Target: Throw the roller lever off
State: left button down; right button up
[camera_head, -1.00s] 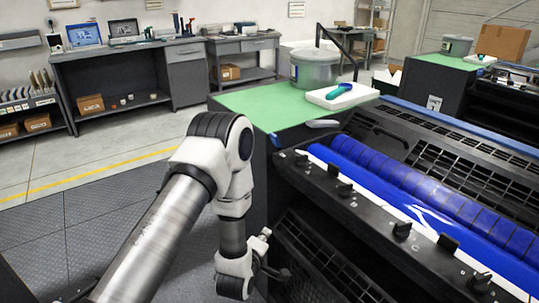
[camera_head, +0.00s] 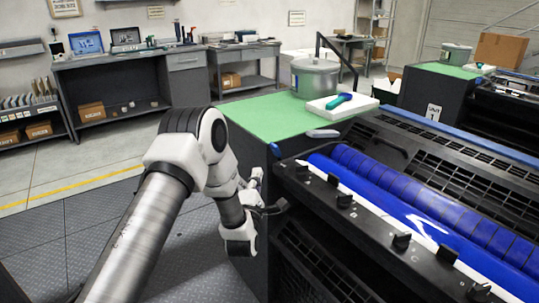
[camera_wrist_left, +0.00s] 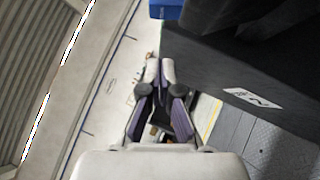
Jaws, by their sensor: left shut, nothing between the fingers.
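The ink unit (camera_head: 330,215) stands at the right with blue rollers (camera_head: 400,195). A small blue-ended lever (camera_head: 275,150) shows at its near left corner; I cannot tell for sure that it is the roller lever. A grey-blue handle (camera_head: 322,134) lies by the edge of the green top. My left gripper (camera_head: 277,207) is shut and empty beside the unit's left end, below the blue-ended lever and apart from it. In the left wrist view its fingers (camera_wrist_left: 160,72) are together, and a blue piece (camera_wrist_left: 166,11) shows at the top edge. My right gripper is not in view.
The green top (camera_head: 265,118) carries a grey pot (camera_head: 315,77) and a white tray (camera_head: 362,106) with a green-blue tool (camera_head: 339,101). Black tabs (camera_head: 345,200) line the unit's front rail. The floor (camera_head: 85,225) left of the unit is clear.

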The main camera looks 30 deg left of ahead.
aim_at(276, 148)
pick_arm(q)
jog(key=w+r, duration=0.1)
jog(key=w, duration=0.1)
jog(key=w+p, duration=0.1)
jog(key=w, duration=0.2)
jog(key=w+r, duration=0.1)
jog(key=w, duration=0.1)
jog(key=shift+w+a+r+p, duration=0.15)
jog(key=shift+r+p, duration=0.15)
jog(key=shift+p, duration=0.1)
jog(key=shift+w+d+r+m+g+h+p, duration=0.2)
jog(key=shift+w+r+m+g+h+p, duration=0.1)
jog(key=shift+w+r+m+g+p, duration=0.25)
jog(key=shift+w+d+r+m+g+h+p, duration=0.15)
jog(key=shift+w+r+m+g+h+p, duration=0.1)
jog(key=shift+w+r+m+p, duration=0.25)
jog(key=shift+w+d+r+m+g+h+p, duration=0.15)
jog(key=shift+r+m+h+p, duration=0.1)
jog(key=shift+m+p, duration=0.35)
jog(key=shift+w+d+m+g+h+p, duration=0.15)
jog(key=shift+w+d+m+g+p, duration=0.25)
jog(key=shift+w+m+g, duration=0.45)
jog(key=shift+w+d+m+g+h+p, duration=0.25)
jog(key=shift+w+d+g, duration=0.2)
jog(key=shift+w, duration=0.75)
jog(key=shift+w+d+m+g+h+p, duration=0.1)
jog(key=shift+w+d+m+g+p, duration=0.3)
jog(key=shift+w+m+g, duration=0.45)
